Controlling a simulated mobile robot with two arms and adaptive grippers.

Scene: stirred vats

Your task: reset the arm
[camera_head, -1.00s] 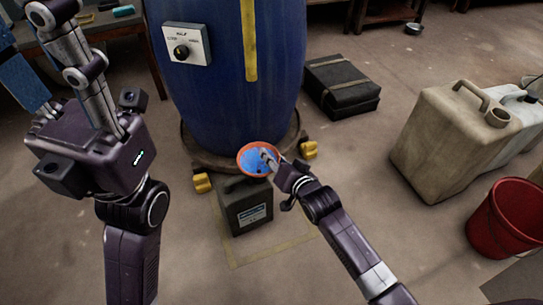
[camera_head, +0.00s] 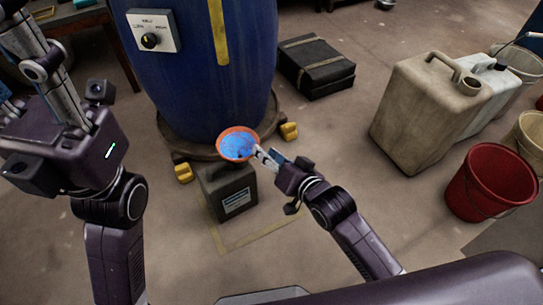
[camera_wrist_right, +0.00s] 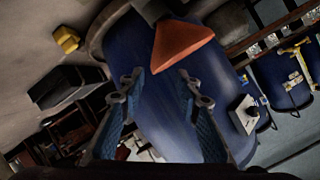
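My right arm reaches in from the lower right of the head view. Its gripper (camera_head: 268,156) is open and empty, just right of an orange funnel (camera_head: 225,157) with blue inside. In the right wrist view my open fingers (camera_wrist_right: 158,92) have a clear gap between them, and the orange funnel (camera_wrist_right: 182,46) is beyond them, apart. The funnel stands over a dark labelled can (camera_head: 229,194). My left gripper (camera_head: 28,85) is raised at the left edge of the head view, partly cut off; its fingers look spread with nothing visible between them.
A large blue vat (camera_head: 204,85) with a control box (camera_head: 152,31) stands on a base with yellow feet behind the can. A black case (camera_head: 316,68), a beige jerrycan (camera_head: 412,122) and a red bucket (camera_head: 490,183) are to the right. Floor between is clear.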

